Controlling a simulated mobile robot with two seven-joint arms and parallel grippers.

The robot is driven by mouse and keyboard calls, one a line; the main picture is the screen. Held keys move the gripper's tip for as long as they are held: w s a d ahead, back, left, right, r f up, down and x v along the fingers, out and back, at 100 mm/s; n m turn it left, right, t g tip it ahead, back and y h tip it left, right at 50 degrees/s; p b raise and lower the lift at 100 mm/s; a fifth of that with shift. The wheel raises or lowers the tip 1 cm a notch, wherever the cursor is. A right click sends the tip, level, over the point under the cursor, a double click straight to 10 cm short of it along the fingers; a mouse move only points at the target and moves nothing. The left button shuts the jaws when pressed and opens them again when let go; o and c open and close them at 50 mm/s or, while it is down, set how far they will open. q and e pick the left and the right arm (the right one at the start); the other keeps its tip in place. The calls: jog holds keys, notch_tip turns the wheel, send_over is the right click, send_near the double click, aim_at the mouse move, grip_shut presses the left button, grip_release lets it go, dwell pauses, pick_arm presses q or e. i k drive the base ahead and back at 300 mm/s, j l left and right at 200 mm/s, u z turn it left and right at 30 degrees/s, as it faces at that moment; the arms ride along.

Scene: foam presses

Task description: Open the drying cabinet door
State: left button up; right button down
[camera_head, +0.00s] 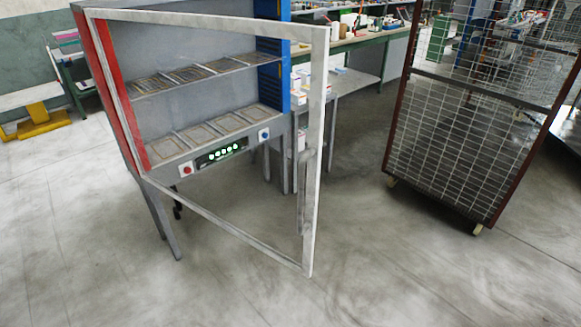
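The drying cabinet (207,101) stands on legs at the upper left of the head view, with red and blue side walls and wire-like shelf plates inside. Its door (316,115), a pale frame with a clear pane, is swung wide open toward me. The door is attached at the cabinet's left side, and its free edge stands out over the floor. A vertical handle (303,190) is on the free edge. A control panel (222,151) with lit green buttons and red and blue knobs is below the shelves. Neither of my grippers is in view.
A wire-mesh rack (470,125) on casters stands at the right. A small table (341,83) with boxes is beside the cabinet, and a green workbench (361,38) is behind. A yellow item (38,122) is at far left. The floor in front is clear.

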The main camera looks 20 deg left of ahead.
aim_at(318, 36)
jog(key=i+l+u, duration=0.1)
jog(key=i+u, duration=0.3)
jog(key=i+l+u, duration=0.2)
jog(key=u, duration=0.2)
